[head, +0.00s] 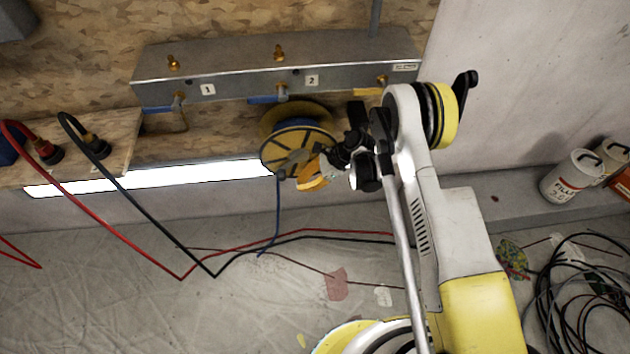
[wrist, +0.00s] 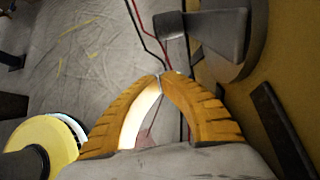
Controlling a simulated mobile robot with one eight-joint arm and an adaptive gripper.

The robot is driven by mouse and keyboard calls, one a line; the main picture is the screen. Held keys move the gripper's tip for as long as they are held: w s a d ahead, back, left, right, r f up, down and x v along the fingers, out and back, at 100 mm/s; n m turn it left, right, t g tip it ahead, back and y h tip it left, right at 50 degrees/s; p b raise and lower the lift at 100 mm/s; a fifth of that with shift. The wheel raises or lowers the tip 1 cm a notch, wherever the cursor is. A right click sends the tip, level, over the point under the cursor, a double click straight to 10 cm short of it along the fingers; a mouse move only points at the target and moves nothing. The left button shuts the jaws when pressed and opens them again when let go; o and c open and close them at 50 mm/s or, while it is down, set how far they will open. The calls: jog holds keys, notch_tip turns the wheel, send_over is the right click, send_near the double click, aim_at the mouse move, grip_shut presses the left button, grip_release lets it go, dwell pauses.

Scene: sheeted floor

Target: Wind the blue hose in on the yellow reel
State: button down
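The yellow reel (head: 276,154) hangs below the grey manifold, with blue hose (head: 278,208) hanging from it towards the floor. The reel's yellow face (wrist: 245,100) fills the right of the wrist view. A grey crank with a stubby knob (wrist: 170,26) stands out from the reel there. My gripper (head: 303,181) is at the reel's lower right front. In the wrist view my orange fingers (wrist: 160,76) meet at their tips, with nothing clearly held between them. The knob appears just beyond the tips, apart from them. The hose is not identifiable in the wrist view.
The grey manifold (head: 240,72) with brass fittings runs above the reel. Red (head: 110,222) and black (head: 150,208) cables cross the sheeted floor from the left. Coiled cables (head: 580,290) and a white can (head: 572,176) are at right. The left floor has clear patches.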

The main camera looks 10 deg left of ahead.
jog(key=shift+s+a+r+b, duration=0.2)
jog(key=shift+a+r, duration=0.25)
jog(key=shift+a, duration=0.2)
jog(key=shift+s+a+r+b, duration=0.15)
jog(key=shift+a+r, duration=0.3)
jog(key=shift+a, duration=0.15)
